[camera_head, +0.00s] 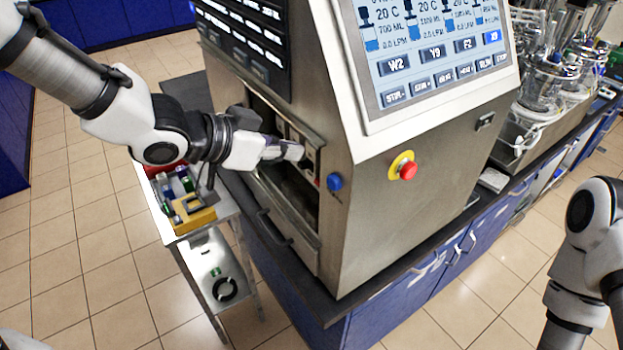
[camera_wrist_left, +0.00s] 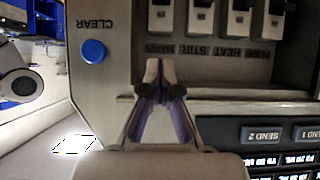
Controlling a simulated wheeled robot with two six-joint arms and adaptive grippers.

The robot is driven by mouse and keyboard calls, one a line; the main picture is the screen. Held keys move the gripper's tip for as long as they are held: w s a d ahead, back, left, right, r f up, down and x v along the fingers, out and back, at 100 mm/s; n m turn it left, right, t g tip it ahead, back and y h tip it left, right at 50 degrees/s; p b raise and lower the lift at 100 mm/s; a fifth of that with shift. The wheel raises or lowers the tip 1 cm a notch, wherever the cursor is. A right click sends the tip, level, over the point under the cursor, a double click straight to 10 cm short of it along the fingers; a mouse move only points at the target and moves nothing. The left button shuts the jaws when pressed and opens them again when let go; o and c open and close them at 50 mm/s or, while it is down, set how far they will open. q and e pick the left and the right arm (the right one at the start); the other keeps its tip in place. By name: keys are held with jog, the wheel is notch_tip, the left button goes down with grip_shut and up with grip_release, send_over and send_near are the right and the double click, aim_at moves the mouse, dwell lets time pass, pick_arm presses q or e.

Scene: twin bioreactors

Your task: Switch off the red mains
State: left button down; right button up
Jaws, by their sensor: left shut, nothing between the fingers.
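My left gripper (camera_head: 297,152) is shut and empty, its tip at the recessed switch panel in the side of the grey bioreactor cabinet (camera_head: 430,215). In the left wrist view the closed fingertips (camera_wrist_left: 160,70) point at a row of pale rocker switches with upside-down labels. The switch (camera_wrist_left: 160,15) nearest in line with the tips has a partly blurred label. The stir switch (camera_wrist_left: 200,18) and heat switch (camera_wrist_left: 240,20) sit beside it. A small red spot (camera_head: 316,183) shows at the recess edge; I cannot tell what it is. My right gripper is not in view.
A blue clear button (camera_head: 335,182) sits beside the recess. A red stop button (camera_head: 408,171) on a yellow ring is on the cabinet front. A screen (camera_head: 430,50) is above. A side cart (camera_head: 217,205) with a yellow holder stands below my left arm.

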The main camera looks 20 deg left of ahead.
pick_arm(q)
jog(key=p, duration=0.1)
send_over(317, 182)
notch_tip(317, 182, down, 3)
jog(key=shift+f, duration=0.2)
jog(key=f, duration=0.4)
jog(key=shift+s+a+f, duration=0.15)
jog(key=shift+s+a, duration=0.05)
jog(key=shift+a, duration=0.05)
